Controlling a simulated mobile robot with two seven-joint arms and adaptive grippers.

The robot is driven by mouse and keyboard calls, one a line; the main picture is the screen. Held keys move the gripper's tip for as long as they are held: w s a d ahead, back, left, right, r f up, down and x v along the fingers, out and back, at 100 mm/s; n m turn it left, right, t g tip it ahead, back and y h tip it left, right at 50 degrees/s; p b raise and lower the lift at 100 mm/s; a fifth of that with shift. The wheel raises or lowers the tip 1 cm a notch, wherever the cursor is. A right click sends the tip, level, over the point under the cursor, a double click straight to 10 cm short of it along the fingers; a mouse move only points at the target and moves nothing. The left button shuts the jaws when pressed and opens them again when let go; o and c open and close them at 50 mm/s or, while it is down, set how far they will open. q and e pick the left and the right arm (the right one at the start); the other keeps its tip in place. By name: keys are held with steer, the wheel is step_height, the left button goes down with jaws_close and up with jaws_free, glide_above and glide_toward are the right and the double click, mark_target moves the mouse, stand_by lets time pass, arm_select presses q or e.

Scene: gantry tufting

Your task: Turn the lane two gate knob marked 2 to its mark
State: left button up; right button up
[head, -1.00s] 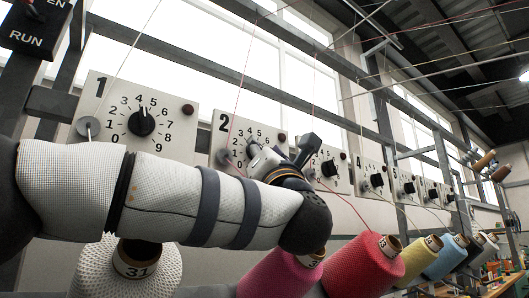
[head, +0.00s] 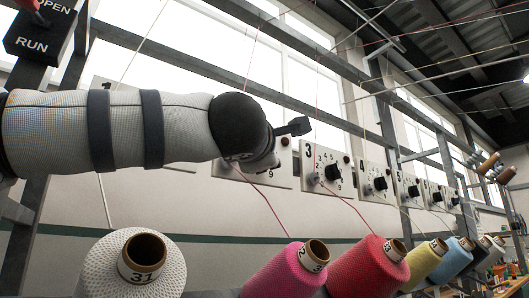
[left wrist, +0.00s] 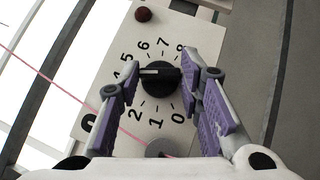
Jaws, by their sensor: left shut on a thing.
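In the left wrist view, a black gate knob (left wrist: 157,82) sits on a white dial panel (left wrist: 100,118) with black digits around it. The knob's white pointer line points left, toward about 4 or 5. My left gripper (left wrist: 161,77) has its two purple-padded fingers on either side of the knob and is shut on it. The fingertips are hidden there. My right gripper is not in view.
A dial panel marked 3 (head: 310,178) stands just right, with more panels beyond. Yarn cones, white (head: 105,270), pink (head: 270,274) and red (head: 352,274) among them, stand below. Thin yarns cross the space. An OPEN/RUN switch box (head: 38,40) hangs top left.

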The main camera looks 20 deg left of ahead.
arm_select(q)
steer(key=shift+r+m+g, duration=0.1)
steer(key=shift+m+g, duration=0.2)
steer(key=shift+m, duration=0.2)
steer(key=o, duration=1.2)
steer(key=shift+c, duration=0.2)
steer(key=shift+s, duration=0.1)
steer(key=v, duration=0.7)
steer(key=shift+s, duration=0.2)
